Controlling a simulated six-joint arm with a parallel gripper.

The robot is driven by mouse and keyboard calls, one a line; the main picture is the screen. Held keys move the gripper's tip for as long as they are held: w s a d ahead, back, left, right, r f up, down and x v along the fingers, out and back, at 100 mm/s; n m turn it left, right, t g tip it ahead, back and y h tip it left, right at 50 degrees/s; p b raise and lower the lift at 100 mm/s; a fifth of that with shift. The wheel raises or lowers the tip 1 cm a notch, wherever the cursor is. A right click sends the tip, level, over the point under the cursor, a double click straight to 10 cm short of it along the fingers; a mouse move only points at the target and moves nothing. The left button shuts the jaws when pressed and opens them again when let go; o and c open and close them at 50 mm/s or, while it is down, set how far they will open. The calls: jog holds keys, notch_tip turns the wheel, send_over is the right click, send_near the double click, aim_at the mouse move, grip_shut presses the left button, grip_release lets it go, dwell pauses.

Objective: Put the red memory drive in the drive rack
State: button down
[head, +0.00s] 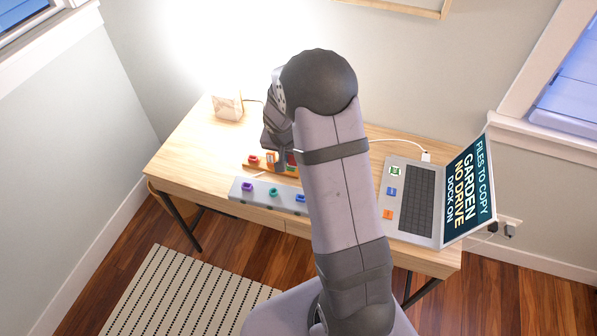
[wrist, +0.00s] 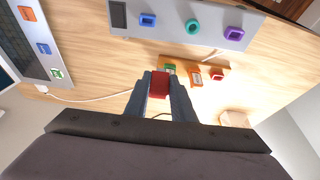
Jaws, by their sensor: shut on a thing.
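My gripper (wrist: 160,78) is shut on a red block, the red memory drive (wrist: 159,86), which sits between its two fingers in the wrist view. In the head view my gripper is mostly hidden behind my arm, and a bit of the red drive (head: 291,158) shows beside it. The wooden drive rack (head: 262,168) lies under and beside the gripper; it also shows in the wrist view (wrist: 207,68). I cannot tell whether the held drive touches the rack.
A grey panel (head: 262,198) with purple, teal and blue rings lies in front of the rack. An open laptop (head: 418,205) stands at the right, with a white cable running from it. A small tan block-like object (head: 228,105) stands at the back left. The desk's left end is bare.

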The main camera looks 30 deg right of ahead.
jog(key=w+a+f, duration=0.1)
jog(key=w+a, duration=0.3)
jog(key=w, duration=0.4)
jog(key=w+a+b, duration=0.1)
jog(key=w+a, duration=0.3)
jog(key=w, duration=0.4)
jog(key=shift+w+a+f, duration=0.15)
jog(key=shift+w+f, duration=0.1)
jog(key=shift+f, duration=0.15)
jog(key=shift+f+b, duration=0.1)
jog(key=shift+b, duration=0.45)
jog(key=shift+f+b, duration=2.1)
jog(key=shift+f, duration=0.75)
jog(key=shift+f+b, duration=1.25)
jog(key=shift+b, duration=0.2)
jog(key=c, duration=1.4)
grip_release()
jog(key=shift+c, duration=0.2)
jog(key=shift+r, duration=0.1)
